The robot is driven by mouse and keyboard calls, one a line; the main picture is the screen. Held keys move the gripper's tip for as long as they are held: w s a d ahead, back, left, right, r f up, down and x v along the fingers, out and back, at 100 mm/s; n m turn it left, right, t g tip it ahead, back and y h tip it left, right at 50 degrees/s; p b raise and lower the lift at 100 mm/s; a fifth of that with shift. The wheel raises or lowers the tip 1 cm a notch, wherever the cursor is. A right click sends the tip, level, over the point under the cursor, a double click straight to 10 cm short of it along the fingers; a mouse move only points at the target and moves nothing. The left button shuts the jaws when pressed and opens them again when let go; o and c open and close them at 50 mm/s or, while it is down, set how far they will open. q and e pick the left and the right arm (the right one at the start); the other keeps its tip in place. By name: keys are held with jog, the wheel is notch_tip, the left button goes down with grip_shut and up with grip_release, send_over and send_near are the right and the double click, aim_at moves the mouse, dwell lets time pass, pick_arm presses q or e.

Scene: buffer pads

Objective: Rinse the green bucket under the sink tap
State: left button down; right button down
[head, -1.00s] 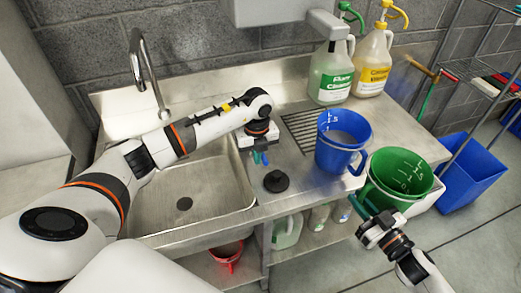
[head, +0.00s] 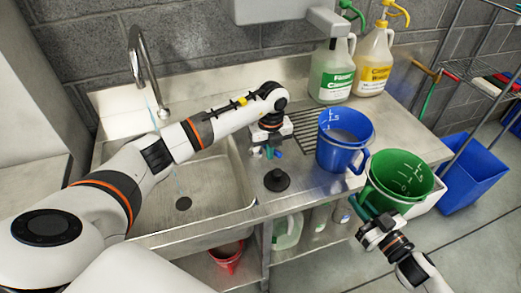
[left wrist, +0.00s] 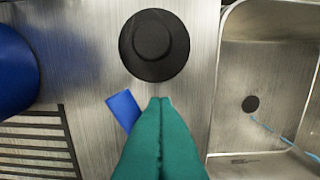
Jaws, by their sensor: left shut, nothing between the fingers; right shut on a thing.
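The green bucket (head: 412,175) is upright off the counter's right front edge, beside the blue jug. My right gripper (head: 369,210) is shut on its left side; the exact grip is hard to see. The tap (head: 140,62) arches over the left part of the sink (head: 215,195), and a thin blue water stream runs from it into the basin; the stream also shows in the left wrist view (left wrist: 283,137). My left gripper (head: 268,153) is shut and empty over the counter right of the sink. A small blue piece (left wrist: 124,110) is beside its green fingertips (left wrist: 160,100).
A black disc with a knob (head: 277,180) lies on the counter. A blue jug (head: 340,150) stands by the drain grooves, between sink and bucket. Two cleaner bottles (head: 332,72) stand behind. A blue bin (head: 472,172) is on the floor at right.

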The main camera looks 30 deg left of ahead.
pick_arm(q)
jog(key=shift+w+d, duration=0.15)
jog(key=shift+w, duration=0.05)
pick_arm(e)
jog(key=shift+f, duration=0.1)
pick_arm(q)
jog(key=shift+w, duration=0.1)
pick_arm(e)
jog(key=shift+f, duration=0.1)
pick_arm(q)
jog(key=shift+w+d+f+b, duration=0.1)
jog(key=shift+w+d+b, duration=0.1)
jog(key=shift+w+b, duration=0.35)
pick_arm(e)
jog(key=shift+f, duration=0.45)
pick_arm(q)
jog(key=shift+w+d, duration=0.1)
jog(key=shift+w, duration=0.25)
pick_arm(e)
jog(key=shift+f, duration=0.2)
